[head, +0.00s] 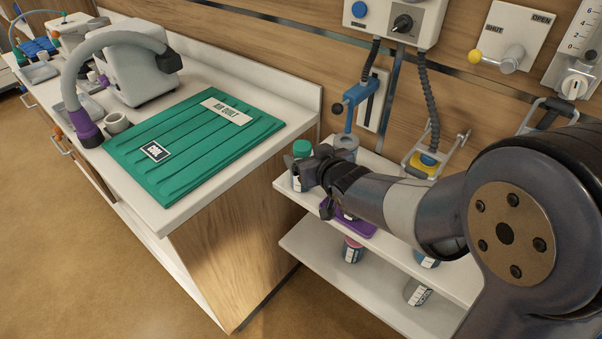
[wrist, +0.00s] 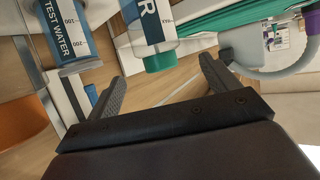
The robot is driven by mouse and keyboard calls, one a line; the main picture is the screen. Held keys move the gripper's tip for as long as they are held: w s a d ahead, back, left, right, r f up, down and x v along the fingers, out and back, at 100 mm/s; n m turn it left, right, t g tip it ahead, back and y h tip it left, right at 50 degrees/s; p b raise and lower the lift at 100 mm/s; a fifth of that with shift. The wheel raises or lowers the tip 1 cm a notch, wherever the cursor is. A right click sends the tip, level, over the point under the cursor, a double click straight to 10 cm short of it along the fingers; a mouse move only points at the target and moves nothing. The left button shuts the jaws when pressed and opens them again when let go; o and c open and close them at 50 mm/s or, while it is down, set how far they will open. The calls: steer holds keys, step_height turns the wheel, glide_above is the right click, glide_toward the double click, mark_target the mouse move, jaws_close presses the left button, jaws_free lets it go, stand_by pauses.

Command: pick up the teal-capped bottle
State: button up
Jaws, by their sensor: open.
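The teal-capped bottle (head: 303,149) stands upright on the upper shelf, near its left end, partly hidden by my gripper (head: 308,168). In the wrist view the bottle (wrist: 150,30) appears cap-down, ahead of my gripper (wrist: 163,70). Its teal cap lies across the gap between the two spread fingertips, with space on both sides. My gripper is open and empty. I cannot tell exactly how deep the bottle is between the fingers.
A grey-capped TEST WATER bottle (wrist: 65,30) stands close beside it, also visible in the head view (head: 346,143). A purple tray (head: 360,225) lies on the upper shelf under my arm. More bottles stand on the lower shelf (head: 310,248). A counter with a green quilt (head: 190,145) is left.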

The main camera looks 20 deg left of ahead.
steer(key=shift+s+d+f+p+x, duration=0.15)
steer(key=shift+f+x, duration=0.15)
steer(key=shift+x, duration=1.1)
steer(key=shift+d+f+p+x, duration=0.1)
steer(key=shift+f+x, duration=0.2)
steer(key=shift+x, duration=1.05)
steer(key=shift+s+d+f+p+x, duration=0.15)
steer(key=shift+f+x, duration=0.15)
steer(key=shift+x, duration=1.1)
steer(key=shift+a, duration=0.1)
steer(key=c, duration=1.2)
